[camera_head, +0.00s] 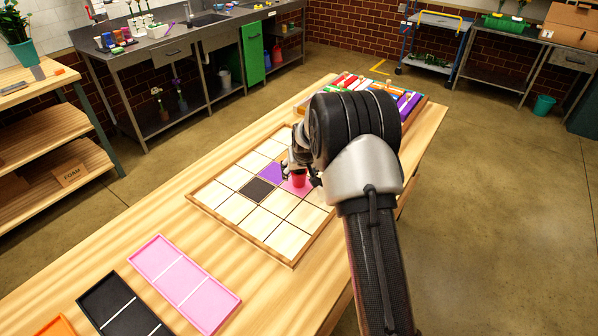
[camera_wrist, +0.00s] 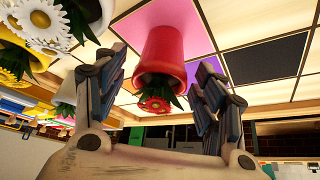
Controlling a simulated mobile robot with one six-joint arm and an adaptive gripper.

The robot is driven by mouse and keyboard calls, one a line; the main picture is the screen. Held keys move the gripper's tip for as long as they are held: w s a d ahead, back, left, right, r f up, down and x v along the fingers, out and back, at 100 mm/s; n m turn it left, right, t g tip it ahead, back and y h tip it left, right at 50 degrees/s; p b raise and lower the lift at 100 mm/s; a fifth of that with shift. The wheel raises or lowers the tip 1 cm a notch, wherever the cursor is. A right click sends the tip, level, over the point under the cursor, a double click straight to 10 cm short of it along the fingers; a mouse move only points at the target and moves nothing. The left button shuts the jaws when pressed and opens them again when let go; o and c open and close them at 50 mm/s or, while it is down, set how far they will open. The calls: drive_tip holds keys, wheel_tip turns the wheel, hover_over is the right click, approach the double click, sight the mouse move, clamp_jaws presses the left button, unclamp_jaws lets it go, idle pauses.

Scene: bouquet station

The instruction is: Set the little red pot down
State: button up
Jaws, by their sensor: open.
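The little red pot (camera_head: 299,181) stands on a pink square (camera_head: 287,190) of the wooden grid board (camera_head: 277,222). In the wrist view the red pot (camera_wrist: 163,52) appears upside down, with a red flower (camera_wrist: 155,104) and green leaves, its base against the pink square (camera_wrist: 150,20). My gripper (camera_head: 301,171) is around the pot in the head view, partly hidden by my wrist. In the wrist view my gripper (camera_wrist: 164,68) is open, with one finger on each side of the pot and visible gaps between fingers and pot.
Purple (camera_head: 272,173) and black (camera_head: 257,190) squares adjoin on the board. White daisies (camera_wrist: 40,22) and other pots crowd the left of the wrist view. A rack of coloured items (camera_head: 410,103) stands at the table's far end. Pink (camera_head: 184,283) and black (camera_head: 120,307) trays lie nearer.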

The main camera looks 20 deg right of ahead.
drive_tip(key=s+a+r+n+p, duration=0.1)
drive_tip(key=s+a+r, duration=0.3)
drive_tip(key=s+r, duration=0.7)
drive_tip(key=s+a+r+p, duration=0.1)
drive_tip(key=s+a+r, duration=0.4)
drive_tip(key=s+r, duration=0.65)
drive_tip(key=s+a+r, duration=0.1)
drive_tip(key=s+a, duration=0.1)
drive_tip(key=s, duration=0.9)
drive_tip(key=s+a+r+n+g+y, duration=0.1)
drive_tip(key=s+a, duration=0.2)
drive_tip(key=s, duration=0.8)
drive_tip(key=shift+s+r, duration=0.15)
drive_tip(key=shift+s, duration=0.2)
